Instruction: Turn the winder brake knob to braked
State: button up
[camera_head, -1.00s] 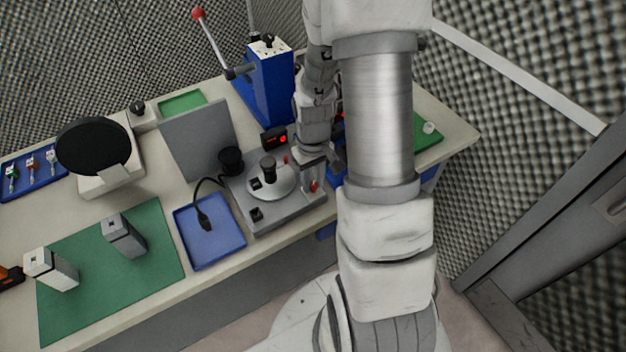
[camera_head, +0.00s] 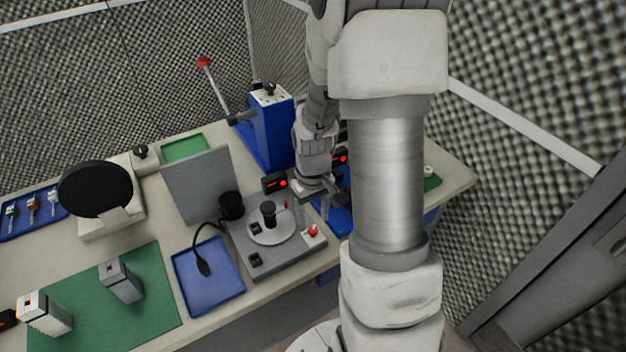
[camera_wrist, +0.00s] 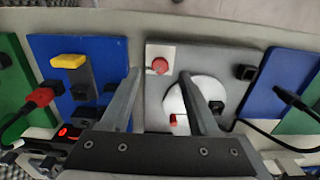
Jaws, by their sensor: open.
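The grey winder unit (camera_head: 285,258) stands on the bench with a round light disc (camera_head: 284,234) and a black spindle (camera_head: 268,209) on top. A red knob (camera_head: 313,231) sits on a pale square at its right corner. In the wrist view the red knob (camera_wrist: 160,66) shows between my fingertips, on the grey plate beside the white disc (camera_wrist: 205,92). I cannot tell by any label which control is the brake knob. My gripper (camera_wrist: 158,76) is open, with nothing between its fingers. In the head view my gripper (camera_head: 328,192) is beyond the unit's right side, partly hidden by my arm.
A blue tray (camera_head: 205,285) with a black cable lies left of the winder. A grey upright panel (camera_head: 195,187) and a blue lever box (camera_head: 268,130) stand behind. In the wrist view a blue panel with a yellow handle (camera_wrist: 68,61) lies left of the winder.

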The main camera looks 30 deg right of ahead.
aim_at(313, 229)
notch_tip(313, 229, up, 14)
jog(key=shift+f+p, duration=0.15)
jog(key=shift+p, duration=0.3)
jog(key=s+a+r+t, duration=0.5)
jog(key=s+a+r, duration=0.5)
jog(key=s+r, duration=0.1)
jog(key=shift+s+a+r+t, duration=0.3)
jog(key=shift+s+a+r, duration=0.05)
jog(key=shift+r, duration=0.4)
dwell(0.5)
